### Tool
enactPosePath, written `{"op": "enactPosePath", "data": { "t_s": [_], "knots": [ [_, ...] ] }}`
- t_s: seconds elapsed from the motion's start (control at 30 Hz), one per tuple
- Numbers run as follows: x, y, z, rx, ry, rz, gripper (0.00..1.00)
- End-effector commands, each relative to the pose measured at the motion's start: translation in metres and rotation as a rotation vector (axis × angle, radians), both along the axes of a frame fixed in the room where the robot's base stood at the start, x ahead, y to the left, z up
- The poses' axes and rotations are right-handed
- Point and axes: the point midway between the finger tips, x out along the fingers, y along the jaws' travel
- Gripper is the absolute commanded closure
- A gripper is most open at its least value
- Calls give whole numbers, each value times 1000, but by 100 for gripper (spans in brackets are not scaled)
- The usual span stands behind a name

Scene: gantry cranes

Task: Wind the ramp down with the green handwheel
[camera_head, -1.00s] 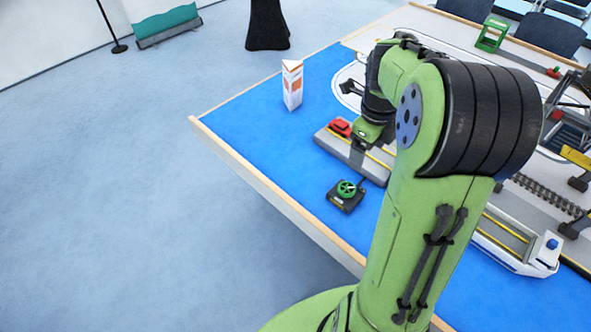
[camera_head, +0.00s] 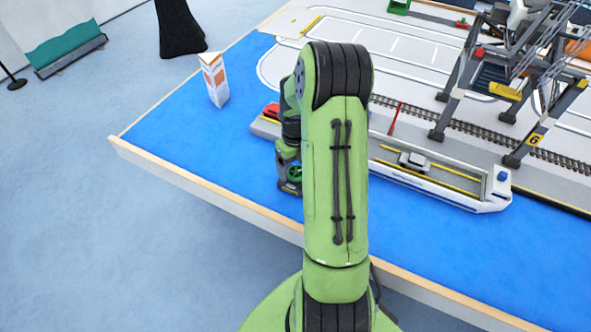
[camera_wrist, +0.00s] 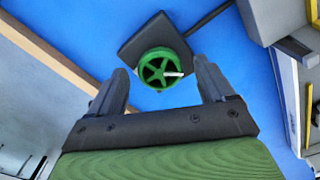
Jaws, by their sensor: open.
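The green handwheel (camera_wrist: 158,72) sits on a dark square base (camera_wrist: 140,37) on the blue table top, in the wrist view. My gripper (camera_wrist: 160,82) is open, with its two dark fingers pointing toward the wheel, one to each side of it in the picture. Nothing is between the fingers that I can see to be held. In the head view the handwheel (camera_head: 294,173) shows partly beside my arm, which hides much of its base. A dark rod runs from the base toward the grey block. The ramp is hidden behind my arm in the head view.
A white and orange three-sided sign (camera_head: 215,80) stands on the blue table (camera_head: 185,118). A white ferry with a grey car (camera_head: 414,161) on deck lies right of my arm. Gantry cranes (camera_head: 510,85) stand behind it. The wooden table edge (camera_head: 200,192) is nearby.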

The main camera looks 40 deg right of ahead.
Motion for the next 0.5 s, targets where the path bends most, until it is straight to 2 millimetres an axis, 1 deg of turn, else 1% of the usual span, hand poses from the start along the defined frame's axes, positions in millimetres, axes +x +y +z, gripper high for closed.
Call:
{"op": "enactPosePath", "data": {
  "t_s": [0.03,0.1,0.33,0.5],
  "knots": [
    [0,0,-6,0,1,0,18],
    [0,0,-9,0,1,1,18],
    [0,0,-8,0,0,1,18],
    [0,0,-8,0,0,1,44]
  ]
}}
